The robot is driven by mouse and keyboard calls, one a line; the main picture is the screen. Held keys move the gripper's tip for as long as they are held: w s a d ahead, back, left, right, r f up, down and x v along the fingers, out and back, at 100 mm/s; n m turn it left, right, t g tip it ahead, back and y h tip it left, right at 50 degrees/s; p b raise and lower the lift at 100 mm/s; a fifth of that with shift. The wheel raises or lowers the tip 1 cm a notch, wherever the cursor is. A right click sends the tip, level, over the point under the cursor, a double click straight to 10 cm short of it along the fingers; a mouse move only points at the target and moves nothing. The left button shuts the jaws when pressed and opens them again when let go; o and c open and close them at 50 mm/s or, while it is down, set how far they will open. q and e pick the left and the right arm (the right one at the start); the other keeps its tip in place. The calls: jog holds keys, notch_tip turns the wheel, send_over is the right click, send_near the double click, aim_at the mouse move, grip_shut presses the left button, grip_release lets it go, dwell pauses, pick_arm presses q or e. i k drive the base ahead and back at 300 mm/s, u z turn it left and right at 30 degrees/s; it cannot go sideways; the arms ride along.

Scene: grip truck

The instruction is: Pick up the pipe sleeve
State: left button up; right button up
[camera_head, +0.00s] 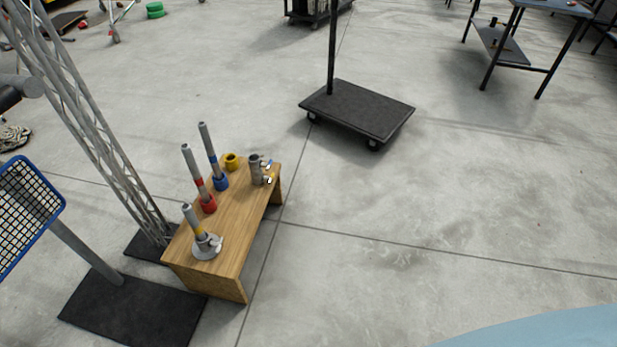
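A short grey tube with small side fittings (256,170) stands upright at the far right end of a low wooden bench (232,222); it looks like the pipe sleeve. Next to it is a yellow ring (232,161). Two grey pipes stand upright on the bench, one with a blue band in a blue base (213,160), one with a red band in a red base (198,180). A third pipe with a yellow band (193,220) stands in a grey flanged base (206,246) at the near end. Neither of my grippers is in view.
A lattice truss tower (95,130) and a blue-framed mesh panel (25,215) on a post with a black base plate (130,312) stand left of the bench. A black wheeled cart (360,110) is behind it. The concrete floor right of the bench is clear.

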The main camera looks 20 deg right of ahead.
aim_at(253, 159)
jog(key=z, duration=1.2)
jog(key=i, duration=2.15)
jog(key=u, duration=1.35)
jog(key=i, duration=0.65)
jog(key=u, duration=0.7)
